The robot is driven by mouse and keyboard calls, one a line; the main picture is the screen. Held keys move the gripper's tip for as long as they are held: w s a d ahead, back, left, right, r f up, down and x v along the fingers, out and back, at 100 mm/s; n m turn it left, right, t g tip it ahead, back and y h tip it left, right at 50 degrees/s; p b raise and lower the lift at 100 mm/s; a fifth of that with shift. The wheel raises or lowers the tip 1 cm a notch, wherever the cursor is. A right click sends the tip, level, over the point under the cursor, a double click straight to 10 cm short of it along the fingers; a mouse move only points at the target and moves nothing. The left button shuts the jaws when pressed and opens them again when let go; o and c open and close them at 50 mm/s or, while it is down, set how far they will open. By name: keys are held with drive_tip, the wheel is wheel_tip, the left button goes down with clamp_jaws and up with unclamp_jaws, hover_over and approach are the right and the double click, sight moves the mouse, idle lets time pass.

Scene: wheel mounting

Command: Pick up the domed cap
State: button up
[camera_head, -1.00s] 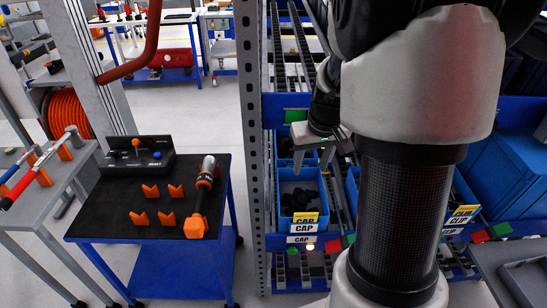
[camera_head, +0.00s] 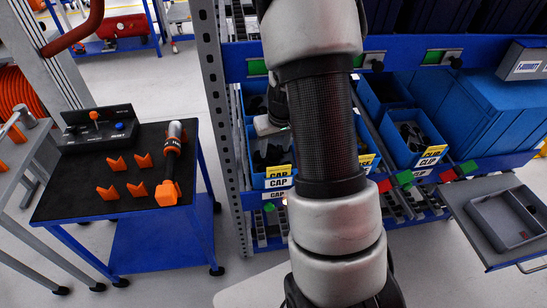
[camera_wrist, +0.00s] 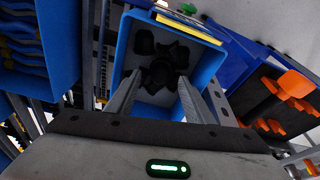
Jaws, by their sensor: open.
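The domed caps are black pieces lying loose in a blue bin labelled CAP (camera_head: 257,181). In the head view the caps (camera_head: 268,157) show as a dark heap, partly behind my arm. In the wrist view several black caps (camera_wrist: 162,72) lie on the grey floor of the bin (camera_wrist: 207,66), some bunched together; their domes are hard to make out. My gripper (camera_wrist: 159,78) is open and empty, its two fingers pointing at the bunched caps from above. In the head view the gripper body shows just above the bin and its fingertips are hidden.
The blue bin walls stand close around my fingers. A CLIP bin (camera_head: 413,135) with black parts is to the right on the rack. A perforated rack post (camera_head: 219,120) stands at left, beside a dark-topped table (camera_head: 75,205) with orange holders. A grey tray (camera_head: 505,215) is at right.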

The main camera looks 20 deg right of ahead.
drive_tip(key=shift+x, duration=0.95)
drive_tip(key=shift+c, duration=0.2)
drive_tip(key=c, duration=1.1)
drive_tip(key=shift+r, duration=0.1)
